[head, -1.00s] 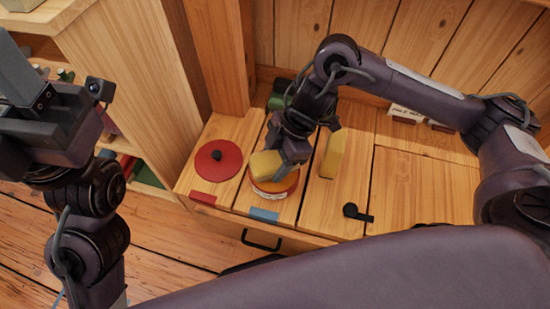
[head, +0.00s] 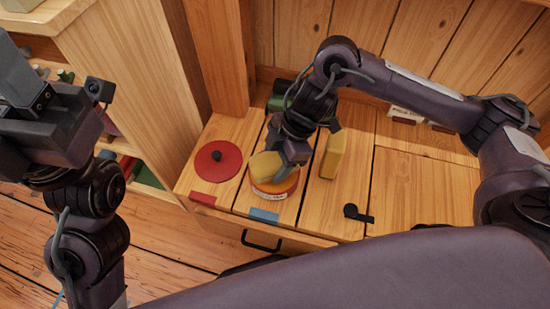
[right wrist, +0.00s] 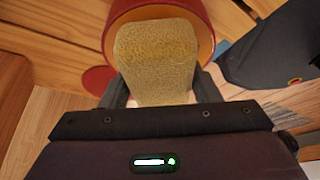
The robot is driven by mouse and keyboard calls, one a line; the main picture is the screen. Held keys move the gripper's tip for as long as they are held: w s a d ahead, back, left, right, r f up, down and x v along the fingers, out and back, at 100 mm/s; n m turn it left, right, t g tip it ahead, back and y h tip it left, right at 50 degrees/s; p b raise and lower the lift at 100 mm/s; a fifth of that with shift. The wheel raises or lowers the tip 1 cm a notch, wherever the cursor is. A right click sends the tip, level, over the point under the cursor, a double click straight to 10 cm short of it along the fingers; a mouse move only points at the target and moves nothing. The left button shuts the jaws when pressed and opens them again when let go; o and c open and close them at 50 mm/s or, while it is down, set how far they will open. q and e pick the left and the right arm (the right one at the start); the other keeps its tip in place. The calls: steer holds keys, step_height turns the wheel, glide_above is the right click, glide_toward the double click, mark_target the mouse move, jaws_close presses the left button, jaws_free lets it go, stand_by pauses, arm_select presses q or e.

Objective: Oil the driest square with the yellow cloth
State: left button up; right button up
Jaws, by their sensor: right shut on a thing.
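My right gripper (head: 291,160) is shut on a yellow, rough-textured cloth pad (head: 264,166). It holds the pad over the mouth of a round red-and-orange tin (head: 286,186) with a pale label. In the right wrist view the pad (right wrist: 157,58) covers much of the tin's opening, and the tin's red rim (right wrist: 207,22) shows around it. I cannot tell how deep the pad sits or whether it touches the contents. My left gripper (head: 22,75) is raised at the far left, away from the worktop, its fingertips unclear. No square to be oiled is clearly identifiable.
A red disc with a black knob (head: 217,167) lies left of the tin. A second yellow block (head: 333,155) stands upright to its right. Red tape (head: 203,198) and blue tape (head: 264,215) mark the front edge. A black part (head: 357,213) lies farther right. Small cards (head: 405,115) stand behind.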

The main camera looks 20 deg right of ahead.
steer(key=shift+f, duration=0.35)
steer(key=shift+s+f+p, duration=0.2)
steer(key=shift+f+p, duration=0.1)
steer(key=shift+p, duration=0.3)
stand_by(3.2)
